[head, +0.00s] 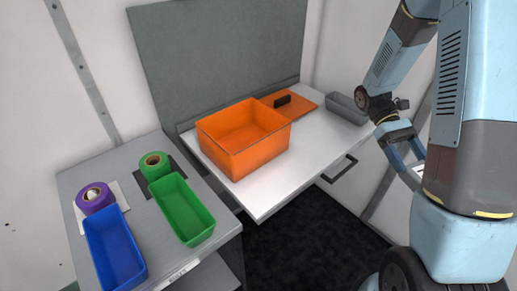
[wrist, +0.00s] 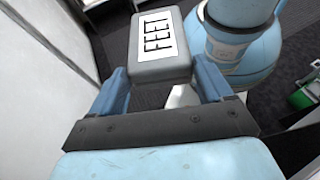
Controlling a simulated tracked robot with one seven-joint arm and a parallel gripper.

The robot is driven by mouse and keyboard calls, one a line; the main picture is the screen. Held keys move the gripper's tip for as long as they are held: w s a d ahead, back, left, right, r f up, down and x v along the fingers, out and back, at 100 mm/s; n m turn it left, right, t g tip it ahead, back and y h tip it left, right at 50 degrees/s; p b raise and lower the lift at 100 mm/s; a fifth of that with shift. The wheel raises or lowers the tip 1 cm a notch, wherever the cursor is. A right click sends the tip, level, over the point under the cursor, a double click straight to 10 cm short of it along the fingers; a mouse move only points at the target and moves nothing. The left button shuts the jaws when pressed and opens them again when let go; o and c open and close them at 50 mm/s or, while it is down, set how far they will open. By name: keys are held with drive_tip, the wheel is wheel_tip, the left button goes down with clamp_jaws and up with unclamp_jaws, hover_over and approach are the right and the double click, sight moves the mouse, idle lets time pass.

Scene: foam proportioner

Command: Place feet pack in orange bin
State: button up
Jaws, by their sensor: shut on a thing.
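The feet pack (wrist: 160,48) is a grey box with a white label reading FEET. In the wrist view it sits between the two blue fingers of my gripper (wrist: 159,72), which is shut on it. In the head view my gripper (head: 409,163) hangs at the right, beyond the right end of the white table and well apart from the orange bin; the pack is not clearly visible there. The orange bin (head: 243,158) stands open on the white table (head: 270,197), and the visible part of its inside looks empty.
An orange lid (head: 303,99) with a black handle lies behind the bin. A grey tray (head: 347,109) is at the table's right end. On the left bench are blue (head: 115,248) and green (head: 181,209) bins, plus purple (head: 95,198) and green (head: 155,165) rolls. A grey panel stands behind.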

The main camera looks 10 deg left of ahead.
drive_tip(key=s+a+r+m+t+y, duration=0.1)
drive_tip(key=s+a+r+m+y, duration=0.15)
drive_tip(key=a+m+y, duration=0.45)
drive_tip(key=s+a+r+m+y, duration=0.1)
drive_tip(key=s+a+m+y, duration=0.2)
drive_tip(key=a+m+y, duration=0.35)
drive_tip(key=w+a+r+m+t+y, duration=0.3)
drive_tip(key=a+r+m+t, duration=0.15)
drive_tip(key=a+r, duration=0.2)
drive_tip(key=w+a+r+m+t+y, duration=0.25)
drive_tip(key=a+r+m+t, duration=0.2)
drive_tip(key=a, duration=0.25)
drive_tip(key=w+a+f, duration=1)
drive_tip(key=f, duration=0.2)
drive_tip(key=shift+t+y, duration=0.4)
drive_tip(key=shift+f, duration=0.75)
